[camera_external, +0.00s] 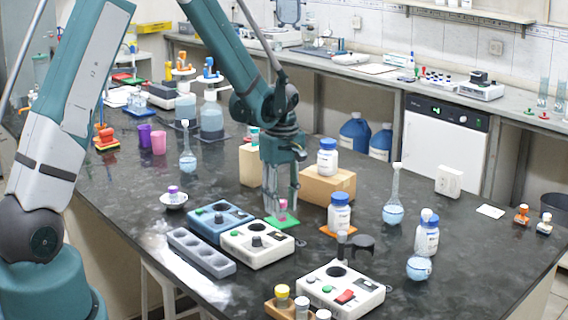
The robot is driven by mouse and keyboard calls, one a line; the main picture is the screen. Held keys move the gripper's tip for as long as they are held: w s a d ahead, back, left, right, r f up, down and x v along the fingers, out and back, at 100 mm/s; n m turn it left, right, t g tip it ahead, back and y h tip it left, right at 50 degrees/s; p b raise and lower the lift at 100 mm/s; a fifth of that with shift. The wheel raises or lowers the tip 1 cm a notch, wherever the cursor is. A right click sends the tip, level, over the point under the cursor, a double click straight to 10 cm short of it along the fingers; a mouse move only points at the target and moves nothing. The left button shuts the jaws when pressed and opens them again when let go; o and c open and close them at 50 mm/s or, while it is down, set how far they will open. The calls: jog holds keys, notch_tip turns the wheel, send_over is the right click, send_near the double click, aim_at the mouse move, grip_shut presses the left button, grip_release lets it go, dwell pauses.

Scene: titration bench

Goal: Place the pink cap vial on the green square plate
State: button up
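The pink cap vial (283,204) is upright at the green square plate (287,222), near the middle of the bench. Its pink cap shows low between my gripper's fingers. Its base appears at the plate, but I cannot tell whether it rests there or is just above. My gripper (281,207) points straight down over the plate, its grey fingers on either side of the vial. Whether the fingers press on the vial is too small to tell. The fingers hide part of the vial and of the plate.
A wooden block (327,187) with a white bottle (327,157) stands close right of my gripper. Another white bottle (339,214) stands on an orange plate (337,231). A white stirrer device (257,243) is in front, and a blue device (220,220) is to the left.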

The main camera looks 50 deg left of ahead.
aim_at(282, 201)
jog(key=shift+r, duration=0.2)
notch_tip(282, 201, up, 12)
jog(key=shift+p, duration=0.35)
dwell(0.3)
jog(key=shift+r, duration=0.1)
dwell(0.7)
jog(key=s+d+r+m+t, duration=0.2)
jog(key=s+d+r+m, duration=0.2)
jog(key=s+r, duration=0.3)
jog(key=s+d+r+m+t, duration=0.1)
jog(key=s+d+r+m, duration=0.3)
jog(key=s+r, duration=0.4)
jog(key=s+d+m+t, duration=0.2)
jog(key=s+d+m, duration=0.1)
jog(key=s, duration=0.5)
jog(key=s+d+r+m+t, duration=0.1)
jog(key=s+d+m+t, duration=0.1)
jog(key=s+m, duration=0.3)
jog(key=shift+s+d+r, duration=0.25)
jog(key=shift+s+d, duration=0.15)
jog(key=shift+s, duration=1.7)
